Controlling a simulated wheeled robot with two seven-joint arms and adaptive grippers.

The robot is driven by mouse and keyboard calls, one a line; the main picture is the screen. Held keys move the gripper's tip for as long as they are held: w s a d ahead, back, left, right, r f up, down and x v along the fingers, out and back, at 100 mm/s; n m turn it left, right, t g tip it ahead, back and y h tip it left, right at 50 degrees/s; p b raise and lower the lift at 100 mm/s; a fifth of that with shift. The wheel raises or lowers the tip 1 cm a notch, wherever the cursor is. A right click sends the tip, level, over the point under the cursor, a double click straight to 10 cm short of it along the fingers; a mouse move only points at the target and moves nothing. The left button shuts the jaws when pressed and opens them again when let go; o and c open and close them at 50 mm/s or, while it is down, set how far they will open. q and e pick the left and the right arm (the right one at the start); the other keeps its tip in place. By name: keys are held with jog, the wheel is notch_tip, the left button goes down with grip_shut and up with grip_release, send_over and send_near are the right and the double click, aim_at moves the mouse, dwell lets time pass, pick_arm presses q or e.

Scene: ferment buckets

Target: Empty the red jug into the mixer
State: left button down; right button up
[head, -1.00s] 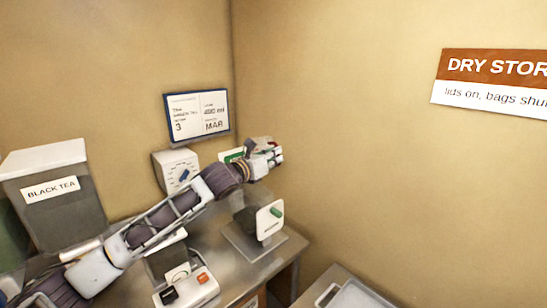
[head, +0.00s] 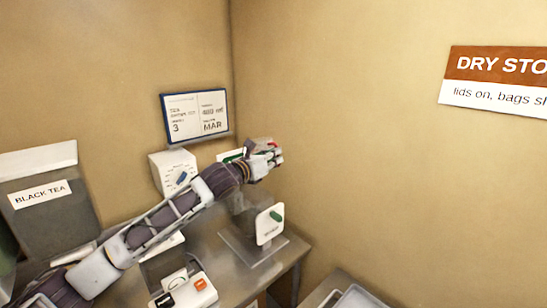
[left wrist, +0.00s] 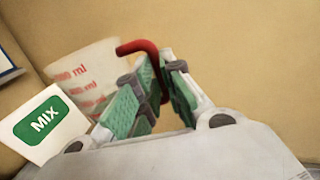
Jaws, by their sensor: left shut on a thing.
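My left gripper (head: 268,158) is at the end of the outstretched arm, near the back corner. In the left wrist view its green-padded fingers (left wrist: 160,92) are closed around the red handle (left wrist: 139,47) of a pale, translucent jug (left wrist: 90,72) with red ml marks. The jug's lower part is hidden behind the fingers and the MIX sign, and I cannot tell its contents. A white plate with a green MIX label (left wrist: 42,122) stands beside the jug; it also shows partly behind my arm in the head view (head: 231,155). The mixer's bowl is not clearly visible. My right gripper is out of view.
A BLACK TEA bin (head: 60,215) stands at the left. A white dial box (head: 172,172) sits by the wall. A stand with a green knob (head: 270,226) is below my gripper, and a switch box (head: 186,290) is at the front. A tray (head: 358,298) is lower right.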

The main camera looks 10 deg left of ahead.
pick_arm(q)
jog(key=shift+w+a+f+n+g+h+b, duration=0.15)
jog(key=shift+w+a+f+n+g, duration=0.3)
jog(key=shift+f+n, duration=0.85)
jog(key=shift+w+a+f+n+g+h+b, duration=0.1)
jog(key=shift+w+a+f+n+g+h, duration=0.15)
jog(key=shift+a+f+n, duration=0.95)
jog(key=shift+w+d+f+n+g+h+b, duration=0.15)
jog(key=shift+w+f+n+g, duration=0.45)
jog(key=shift+n, duration=1.4)
jog(key=shift+w+a+r+n, duration=0.1)
jog(key=shift+w+a+n, duration=0.3)
jog(key=shift+a+n, duration=0.25)
jog(key=shift+w+a+n, duration=0.4)
jog(key=shift+a+n, duration=0.15)
jog(key=shift+n, duration=0.2)
jog(key=shift+a, duration=0.1)
jog(key=shift+w+a+n+h+b, duration=0.15)
jog(key=shift+a+n+h+b, duration=0.1)
jog(key=shift+n+h+b, duration=0.1)
